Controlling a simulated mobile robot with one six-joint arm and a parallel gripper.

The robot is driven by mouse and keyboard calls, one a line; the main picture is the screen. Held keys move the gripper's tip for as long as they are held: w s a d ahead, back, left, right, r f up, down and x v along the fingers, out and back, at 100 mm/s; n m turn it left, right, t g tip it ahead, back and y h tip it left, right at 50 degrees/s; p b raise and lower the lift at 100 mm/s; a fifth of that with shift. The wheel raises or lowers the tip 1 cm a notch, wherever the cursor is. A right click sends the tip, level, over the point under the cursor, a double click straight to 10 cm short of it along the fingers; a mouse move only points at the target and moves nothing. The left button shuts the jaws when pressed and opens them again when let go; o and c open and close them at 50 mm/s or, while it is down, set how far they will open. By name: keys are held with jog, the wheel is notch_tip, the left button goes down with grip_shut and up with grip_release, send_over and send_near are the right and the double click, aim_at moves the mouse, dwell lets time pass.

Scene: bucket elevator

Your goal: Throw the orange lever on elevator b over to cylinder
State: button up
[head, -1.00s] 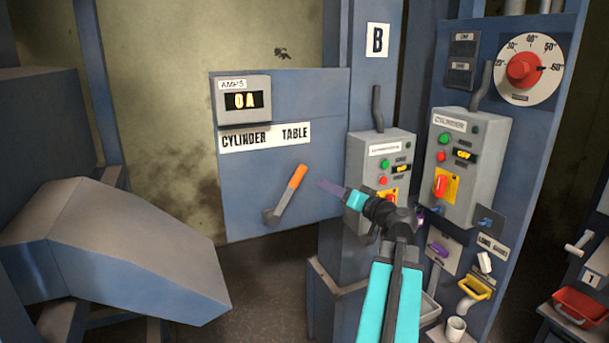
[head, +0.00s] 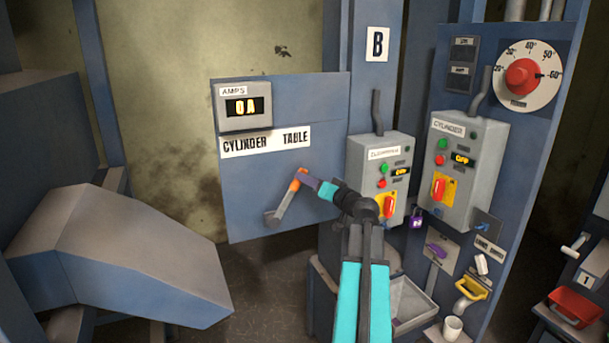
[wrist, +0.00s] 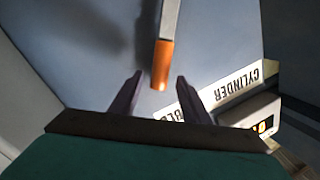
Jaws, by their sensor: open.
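The sign (head: 265,140) above reads CYLINDER at left and TABLE at right. My gripper (head: 306,180) is at the orange tip, coming from the right. In the wrist view the lever's orange end (wrist: 162,66) lies between the two open fingers (wrist: 158,84), with gaps on both sides. I cannot tell how deep it sits between them.
An AMPS display (head: 243,106) above the sign reads 0 A. Control boxes (head: 380,165) with red switches stand to the right, near my arm. A large blue-grey chute (head: 120,255) fills the lower left. The panel left of the lever is clear.

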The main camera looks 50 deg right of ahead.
jog(key=shift+w+d+p, duration=0.2)
jog(key=shift+w+p, duration=0.15)
jog(key=shift+w, duration=1)
jog(key=shift+c, duration=0.2)
grip_shut()
